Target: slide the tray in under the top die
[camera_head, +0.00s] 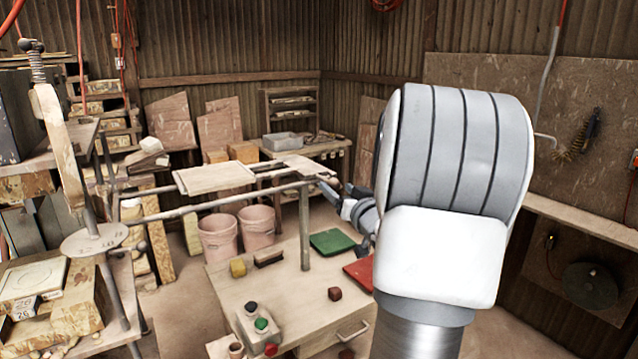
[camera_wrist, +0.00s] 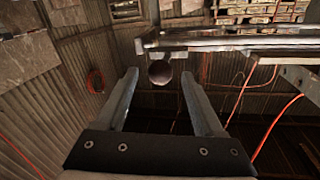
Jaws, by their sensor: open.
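The tray (camera_head: 215,178), a flat pale wooden board, lies on two long rails left of my gripper. A smaller pale plate (camera_head: 302,165) sits at the rails' right end. My gripper (camera_head: 328,188) is open beside that end, partly hidden by my arm. In the wrist view, a dark round knob (camera_wrist: 159,73) appears between the open fingertips (camera_wrist: 159,80), below the edge of a flat metal-rimmed piece (camera_wrist: 230,43). I cannot tell whether the fingers touch the knob. The press stands at the left with a round plate (camera_head: 95,240); I cannot clearly identify the top die.
Below the rails is a wooden table (camera_head: 300,290) with a green pad (camera_head: 332,242), a red pad (camera_head: 360,272), small blocks and a button box (camera_head: 258,325). Two pink buckets (camera_head: 218,236) stand behind it. An upright post (camera_head: 305,228) supports the rails.

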